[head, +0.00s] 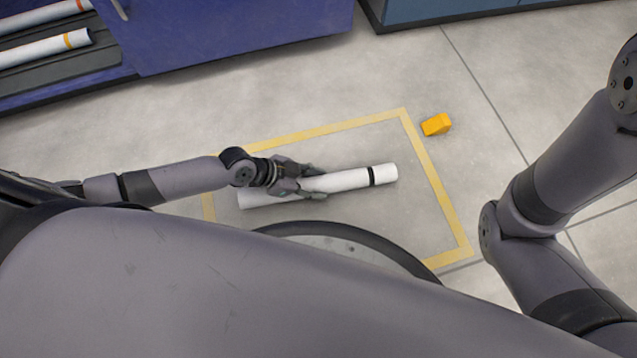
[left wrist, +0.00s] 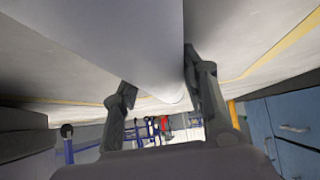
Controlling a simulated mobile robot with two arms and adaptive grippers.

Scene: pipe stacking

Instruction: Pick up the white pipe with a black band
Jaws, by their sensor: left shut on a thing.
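The white pipe with a black band (head: 345,181) lies inside the yellow-taped rectangle in the head view, its banded end to the right. In the left wrist view the pipe (left wrist: 120,40) fills the upper middle, between the two fingers of the left gripper (left wrist: 157,92). I cannot tell whether the pipe touches the floor. My right arm shows at the right of the head view, but its gripper is out of frame.
Yellow tape (head: 437,190) marks a rectangle on the floor. An orange block (head: 436,124) lies just outside its upper right corner. A blue rack (head: 230,35) at the upper left holds white pipes with orange bands (head: 42,50). Blue cabinets (head: 430,8) stand at the back.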

